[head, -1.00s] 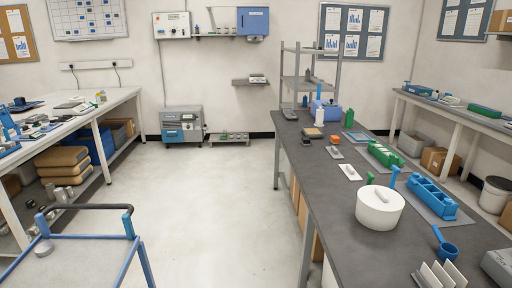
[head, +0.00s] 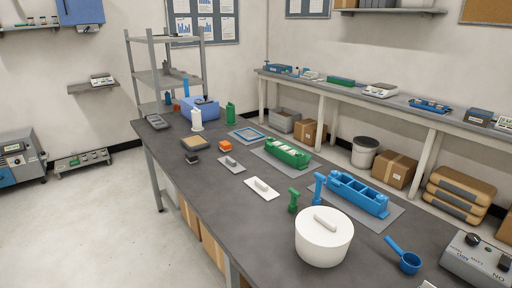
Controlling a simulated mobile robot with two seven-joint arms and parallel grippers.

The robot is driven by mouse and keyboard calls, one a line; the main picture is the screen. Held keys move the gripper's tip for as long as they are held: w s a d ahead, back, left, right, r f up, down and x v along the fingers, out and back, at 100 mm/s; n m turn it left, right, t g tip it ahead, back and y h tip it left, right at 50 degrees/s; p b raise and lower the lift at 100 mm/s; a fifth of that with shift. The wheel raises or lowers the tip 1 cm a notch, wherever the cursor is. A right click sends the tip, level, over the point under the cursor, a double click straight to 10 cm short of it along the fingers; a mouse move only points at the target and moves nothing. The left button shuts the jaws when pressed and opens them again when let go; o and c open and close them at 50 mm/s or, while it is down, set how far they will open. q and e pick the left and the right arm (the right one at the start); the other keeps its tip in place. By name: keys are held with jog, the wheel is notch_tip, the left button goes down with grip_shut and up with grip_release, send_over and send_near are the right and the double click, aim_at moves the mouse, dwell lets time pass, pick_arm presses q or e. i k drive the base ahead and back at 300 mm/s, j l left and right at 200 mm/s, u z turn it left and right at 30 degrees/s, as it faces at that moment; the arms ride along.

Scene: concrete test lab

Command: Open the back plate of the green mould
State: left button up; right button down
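The green mould (head: 287,153) lies on a grey mat on the dark bench, in the middle of the head view. It is a long block with pale compartments along its top. From here I cannot tell whether its back plate is open or shut. A similar blue mould (head: 357,193) lies on another grey mat (head: 395,215), nearer and to the right. Neither of my grippers shows in the head view.
A white lidded tub (head: 323,241), a blue scoop (head: 405,258) and upright green and blue tools (head: 293,201) stand nearer on the bench (head: 215,205). A grey control box (head: 474,262) is at the lower right.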

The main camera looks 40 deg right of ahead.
aim_at(290, 159)
jog(key=i+u, duration=0.15)
jog(key=i, duration=1.2)
jog(key=i+z, duration=0.1)
jog(key=z, duration=2.15)
jog(key=i+u, duration=0.1)
jog(key=u, duration=1)
